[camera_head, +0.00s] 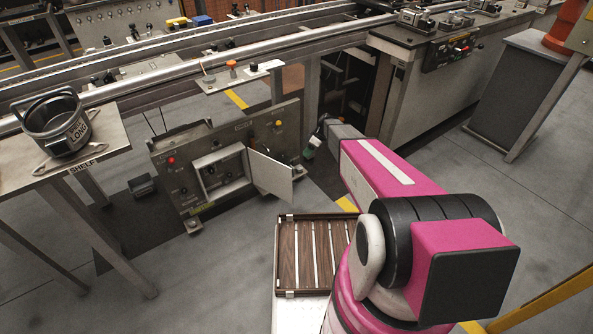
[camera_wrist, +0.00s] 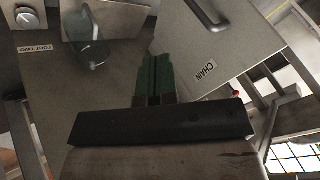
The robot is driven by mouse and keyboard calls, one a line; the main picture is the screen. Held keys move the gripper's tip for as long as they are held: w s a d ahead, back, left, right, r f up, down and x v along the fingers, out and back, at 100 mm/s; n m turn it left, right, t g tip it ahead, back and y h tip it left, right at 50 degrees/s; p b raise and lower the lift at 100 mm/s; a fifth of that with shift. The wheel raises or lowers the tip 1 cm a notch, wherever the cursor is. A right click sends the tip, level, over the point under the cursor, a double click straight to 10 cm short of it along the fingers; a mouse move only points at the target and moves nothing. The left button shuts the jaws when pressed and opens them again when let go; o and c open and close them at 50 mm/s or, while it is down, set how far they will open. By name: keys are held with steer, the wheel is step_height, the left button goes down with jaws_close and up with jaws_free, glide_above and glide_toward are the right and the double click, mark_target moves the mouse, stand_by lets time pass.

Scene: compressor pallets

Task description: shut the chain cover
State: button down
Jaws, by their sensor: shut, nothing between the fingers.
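The chain cover (camera_head: 270,177) is a pale flat door standing open, swung out to the right of a square opening (camera_head: 220,172) in a grey machine panel (camera_head: 180,162). In the wrist view the cover (camera_wrist: 230,70) shows a CHAIN label and a dark bar handle, and looks tilted. My gripper (camera_head: 309,152) is right of the cover's free edge, by the panel's right end. Its green fingers (camera_wrist: 155,62) are together and empty, close to the cover's edge in the wrist view; I cannot tell whether they touch.
A table (camera_head: 105,145) with a labelled pot (camera_head: 58,125) stands at left. A slatted tray (camera_head: 287,260) lies low in front. Conveyor rails (camera_head: 150,85) run behind. The floor left of the tray is clear.

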steer(key=s+a+f, duration=0.6)
steer(key=a+f, duration=0.1)
steer(key=f, duration=0.1)
steer(key=shift+s, duration=0.25)
steer(key=shift+r, duration=0.1)
